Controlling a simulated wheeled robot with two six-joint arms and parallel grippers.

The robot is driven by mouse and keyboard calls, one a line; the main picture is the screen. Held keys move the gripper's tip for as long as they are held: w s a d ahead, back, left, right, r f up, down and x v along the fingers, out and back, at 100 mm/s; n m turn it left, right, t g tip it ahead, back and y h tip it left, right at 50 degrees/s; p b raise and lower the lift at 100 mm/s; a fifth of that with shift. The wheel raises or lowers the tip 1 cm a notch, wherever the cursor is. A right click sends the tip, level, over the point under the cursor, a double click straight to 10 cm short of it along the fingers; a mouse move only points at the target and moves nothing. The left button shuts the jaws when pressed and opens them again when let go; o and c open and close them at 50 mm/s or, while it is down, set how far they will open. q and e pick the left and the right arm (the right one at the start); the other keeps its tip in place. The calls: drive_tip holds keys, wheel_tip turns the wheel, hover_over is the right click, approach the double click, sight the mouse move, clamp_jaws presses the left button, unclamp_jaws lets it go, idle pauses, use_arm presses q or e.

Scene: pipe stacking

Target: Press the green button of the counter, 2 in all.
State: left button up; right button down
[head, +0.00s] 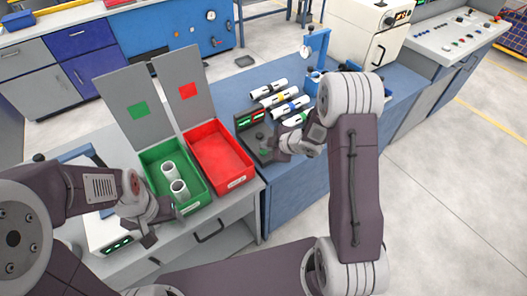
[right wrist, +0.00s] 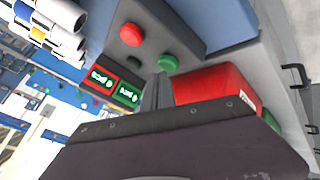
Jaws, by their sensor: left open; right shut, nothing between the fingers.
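The counter (head: 252,137) is a grey box on the blue bench in the head view, with a red and a green display at its back. In the right wrist view its green button (right wrist: 168,63) and red button (right wrist: 132,34) show, with the red display (right wrist: 100,79) and green display (right wrist: 127,95) beside them. My right gripper (right wrist: 158,88) is shut and empty, its tips close to the green button; I cannot tell whether they touch it. In the head view the right gripper (head: 276,151) is over the counter's front. My left gripper (head: 150,236) is open, in front of the green bin.
Several pipes (head: 278,98) lie on the bench behind the counter, near a blue stand (head: 316,48).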

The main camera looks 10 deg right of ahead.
sight(265, 152)
drive_tip(key=shift+f+b, duration=0.35)
drive_tip(key=shift+f, duration=0.15)
idle(0.6)
drive_tip(key=shift+r, duration=0.1)
drive_tip(key=shift+r+p, duration=0.8)
drive_tip(key=shift+p, duration=0.1)
wheel_tip(265, 152, up, 5)
drive_tip(key=p, duration=0.5)
drive_tip(key=shift+r, duration=0.15)
idle(2.2)
